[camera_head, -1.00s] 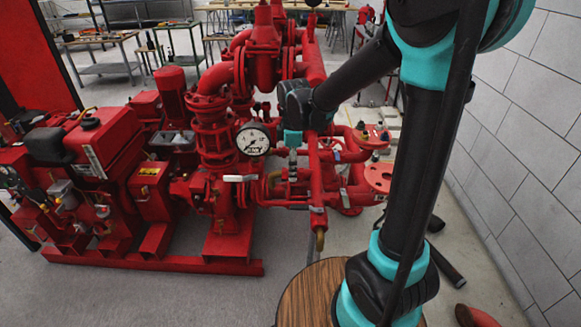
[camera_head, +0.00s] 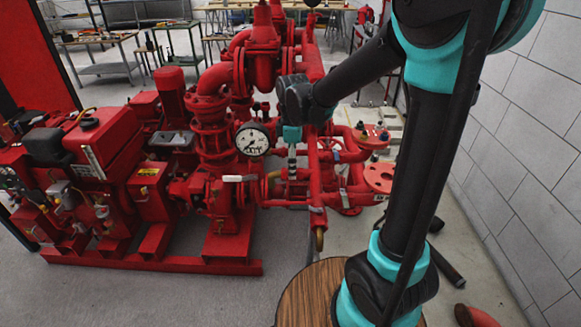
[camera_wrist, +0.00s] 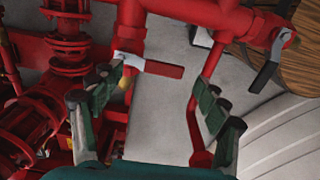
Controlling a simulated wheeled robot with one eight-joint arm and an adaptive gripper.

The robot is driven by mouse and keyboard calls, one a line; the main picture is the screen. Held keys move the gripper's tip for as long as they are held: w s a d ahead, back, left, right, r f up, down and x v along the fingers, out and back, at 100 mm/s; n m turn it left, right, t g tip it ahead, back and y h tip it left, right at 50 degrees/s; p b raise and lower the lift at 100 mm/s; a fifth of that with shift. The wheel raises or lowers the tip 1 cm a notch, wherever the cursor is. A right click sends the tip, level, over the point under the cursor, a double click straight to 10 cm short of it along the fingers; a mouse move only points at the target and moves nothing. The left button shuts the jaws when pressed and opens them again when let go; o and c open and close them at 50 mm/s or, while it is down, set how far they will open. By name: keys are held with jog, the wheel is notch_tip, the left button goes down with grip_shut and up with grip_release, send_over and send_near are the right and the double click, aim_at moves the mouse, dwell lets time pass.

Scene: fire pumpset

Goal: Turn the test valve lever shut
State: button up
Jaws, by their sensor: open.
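My gripper (camera_wrist: 155,115) is open, its two green-padded fingers wide apart with nothing between the pads. In the wrist view a lever with a silver plate and red grip (camera_wrist: 155,68) lies just beyond the fingertips, on a red pipe, its grip pointing right. It appears apart from both fingers. A second lever with a black grip (camera_wrist: 264,75) sits at the upper right, outside the right finger. In the head view my gripper (camera_head: 292,152) hangs by the red pipes, right of a pale lever (camera_head: 239,178). I cannot tell which wrist-view lever that is.
A pressure gauge (camera_head: 252,141) stands close left of my gripper. Red pump pipework (camera_head: 212,125) crowds that side. A round wooden top (camera_head: 306,290) is in front, and a block wall (camera_head: 525,130) is at the right. Grey floor is open at the front left.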

notch_tip(320, 180, up, 11)
dwell(0.4)
jog(key=shift+s+f, duration=0.1)
jog(key=shift+s, duration=0.05)
